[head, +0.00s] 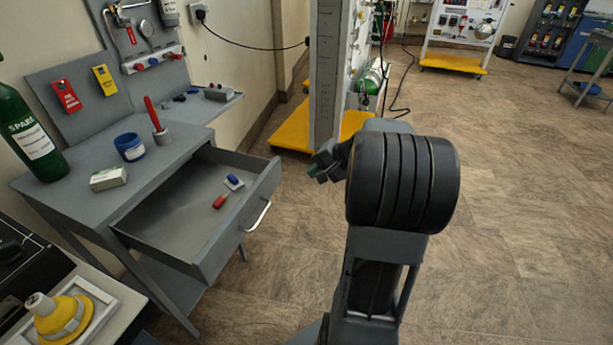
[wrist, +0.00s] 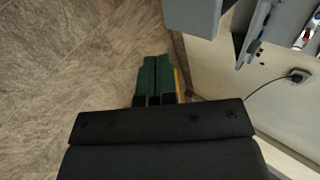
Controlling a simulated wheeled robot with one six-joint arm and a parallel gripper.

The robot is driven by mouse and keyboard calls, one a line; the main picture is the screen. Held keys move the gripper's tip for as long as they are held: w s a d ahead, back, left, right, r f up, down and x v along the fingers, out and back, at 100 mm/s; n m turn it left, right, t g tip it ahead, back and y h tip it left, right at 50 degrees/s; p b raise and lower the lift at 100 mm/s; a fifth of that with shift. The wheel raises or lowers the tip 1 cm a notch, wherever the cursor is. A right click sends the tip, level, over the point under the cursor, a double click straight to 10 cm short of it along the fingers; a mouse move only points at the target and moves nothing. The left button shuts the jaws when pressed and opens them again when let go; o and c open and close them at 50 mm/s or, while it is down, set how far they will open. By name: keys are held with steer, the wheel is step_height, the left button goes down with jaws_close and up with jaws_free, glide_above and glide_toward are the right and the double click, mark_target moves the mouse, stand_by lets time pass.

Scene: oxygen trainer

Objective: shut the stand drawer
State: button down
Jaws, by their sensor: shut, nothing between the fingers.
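The grey stand drawer (head: 205,262) hangs open from the grey stand (head: 165,157) on the left of the head view. Its front bears a pale bar handle (head: 260,216). Inside lie a red-handled item (head: 219,201) and a small blue and white item (head: 234,183). My gripper (head: 318,172) is to the right of the drawer front, apart from it, partly hidden by my own arm. In the wrist view my gripper (wrist: 155,60) shows two green fingers shut together with nothing between them. A grey piece at the top of the wrist view may be the drawer, but I cannot tell.
On the stand top are a green bottle (head: 32,138), a blue tub (head: 130,147), a white box (head: 108,179) and a red-handled tool (head: 153,115). A tall grey panel (head: 325,75) on a yellow base stands behind my gripper.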

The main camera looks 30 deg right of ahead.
mark_target(277, 180)
steer(key=x, duration=0.3)
steer(key=b+x, duration=0.1)
steer(key=x, duration=0.2)
steer(key=r+b+x, duration=0.1)
steer(key=x, duration=0.2)
steer(key=shift+w+a+f, duration=0.2)
steer(key=shift+w+a, duration=0.3)
steer(key=shift+w, duration=0.15)
steer(key=shift+w+a, duration=0.5)
steer(key=shift+w, duration=0.25)
